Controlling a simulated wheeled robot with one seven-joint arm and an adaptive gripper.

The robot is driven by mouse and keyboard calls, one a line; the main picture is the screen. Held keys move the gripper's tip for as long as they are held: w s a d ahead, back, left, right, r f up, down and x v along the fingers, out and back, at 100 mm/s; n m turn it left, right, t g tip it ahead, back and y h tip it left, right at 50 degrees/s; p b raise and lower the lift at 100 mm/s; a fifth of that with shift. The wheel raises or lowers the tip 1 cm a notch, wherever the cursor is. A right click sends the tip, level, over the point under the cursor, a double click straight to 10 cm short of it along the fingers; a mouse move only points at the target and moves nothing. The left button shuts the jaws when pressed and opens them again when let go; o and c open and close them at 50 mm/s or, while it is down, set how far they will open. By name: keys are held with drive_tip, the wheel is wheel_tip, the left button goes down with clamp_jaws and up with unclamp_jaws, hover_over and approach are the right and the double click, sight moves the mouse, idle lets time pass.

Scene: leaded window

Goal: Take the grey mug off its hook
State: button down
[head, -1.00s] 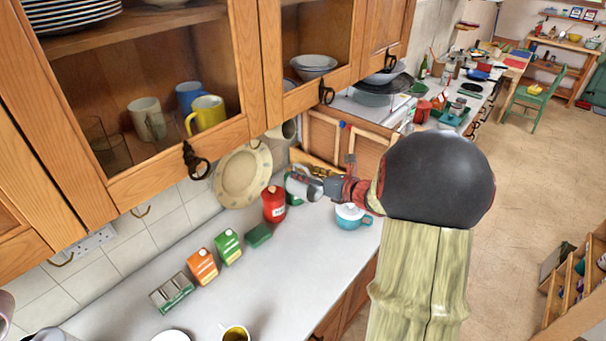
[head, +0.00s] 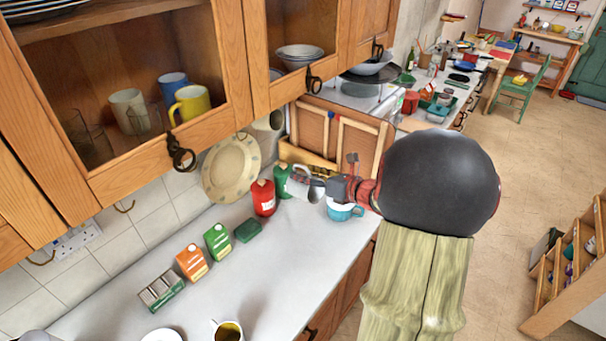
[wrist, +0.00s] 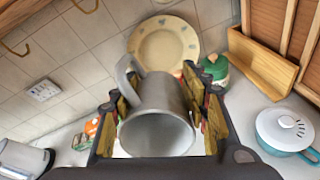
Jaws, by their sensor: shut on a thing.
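The grey mug (wrist: 158,118) is between the two fingers of my gripper (wrist: 162,98) in the wrist view. Its open mouth faces the camera and its handle points up and left. The mug is clear of the wall and of any hook I can see. In the head view the mug (head: 300,183) shows small at the tip of my gripper (head: 322,188), above the far part of the counter, partly hidden by the gripper. Two empty hooks (wrist: 85,5) hang at the upper left of the wrist view; they also show under the cupboard in the head view (head: 125,206).
A patterned plate (head: 230,168) leans on the tiled wall. Red and green canisters (head: 263,197) and a blue-white pot (head: 343,209) stand close below my gripper. Glass-doored cupboards (head: 135,178) overhang the counter. The counter's middle (head: 270,265) is mostly clear.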

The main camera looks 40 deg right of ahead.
drive_tip(key=s+d+f+b, duration=0.1)
drive_tip(key=s+f+b, duration=0.1)
drive_tip(key=s, duration=0.4)
drive_tip(key=s+f+b, duration=0.2)
drive_tip(key=s+b, duration=0.1)
drive_tip(key=s, duration=0.2)
drive_tip(key=shift+s+d+b, duration=0.35)
drive_tip(key=shift+b, duration=0.05)
idle(1.4)
drive_tip(key=shift+s+f, duration=0.1)
drive_tip(key=shift+f, duration=0.05)
idle(0.7)
